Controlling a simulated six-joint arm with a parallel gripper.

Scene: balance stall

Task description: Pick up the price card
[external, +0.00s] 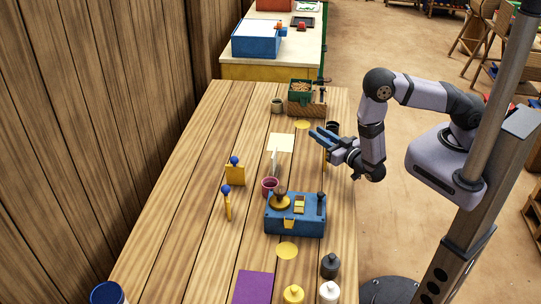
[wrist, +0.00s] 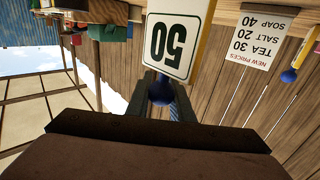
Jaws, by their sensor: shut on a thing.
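My gripper (external: 320,137) is over the right side of the stall table, its blue fingers pointing left. It is shut on the blue knob of a price card; the knob (wrist: 161,92) sits between the fingers in the wrist view. The price card (wrist: 172,44) is white with a black 50, upside down in that view, with a yellow edge. In the external view only a thin yellow strip of the card (external: 325,158) shows below the fingers. Whether its lower edge touches the table cannot be told. Two other yellow cards with blue knobs (external: 235,175) (external: 227,207) stand further left.
A white price notice (wrist: 261,38) shows in the wrist view. A blue balance (external: 295,222) and a maroon cup (external: 269,187) stand nearer the camera. A green box (external: 300,92) is at the table's far end.

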